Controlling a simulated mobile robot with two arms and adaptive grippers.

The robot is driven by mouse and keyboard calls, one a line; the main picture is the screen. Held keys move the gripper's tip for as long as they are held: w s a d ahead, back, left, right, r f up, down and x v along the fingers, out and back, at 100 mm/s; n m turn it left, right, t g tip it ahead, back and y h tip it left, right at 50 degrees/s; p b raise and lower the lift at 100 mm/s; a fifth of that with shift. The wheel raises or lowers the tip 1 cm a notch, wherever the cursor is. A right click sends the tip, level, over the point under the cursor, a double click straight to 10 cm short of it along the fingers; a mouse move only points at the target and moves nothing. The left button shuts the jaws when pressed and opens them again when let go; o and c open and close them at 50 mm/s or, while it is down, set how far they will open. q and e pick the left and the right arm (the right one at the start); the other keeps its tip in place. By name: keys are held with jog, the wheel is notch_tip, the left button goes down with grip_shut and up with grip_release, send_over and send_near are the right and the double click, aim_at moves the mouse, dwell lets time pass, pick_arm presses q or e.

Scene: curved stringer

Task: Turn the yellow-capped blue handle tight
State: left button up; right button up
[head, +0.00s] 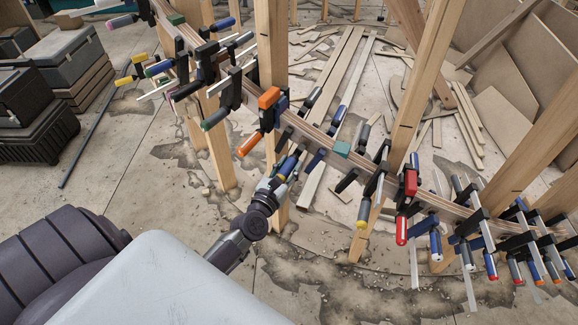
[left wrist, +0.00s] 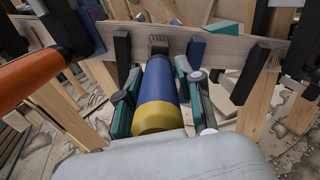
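The yellow-capped blue handle (left wrist: 158,88) points toward the camera in the left wrist view, with its yellow cap (left wrist: 156,118) nearest. My left gripper (left wrist: 160,80) has one green-padded finger on each side of the handle, and both appear to touch it. In the head view the left gripper (head: 283,170) is at the underside of the curved stringer, around the blue handle (head: 289,163), which is partly hidden by the fingers. My right gripper is not in view.
An orange-handled clamp (head: 249,144) sits close by on the left; its handle (left wrist: 35,80) is large in the wrist view. Several other clamps line the stringer (head: 315,138). Wooden posts (head: 271,45) stand around it. Black cases (head: 32,115) are at the left.

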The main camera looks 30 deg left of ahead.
pick_arm(q)
jog(key=c, duration=0.5)
grip_shut()
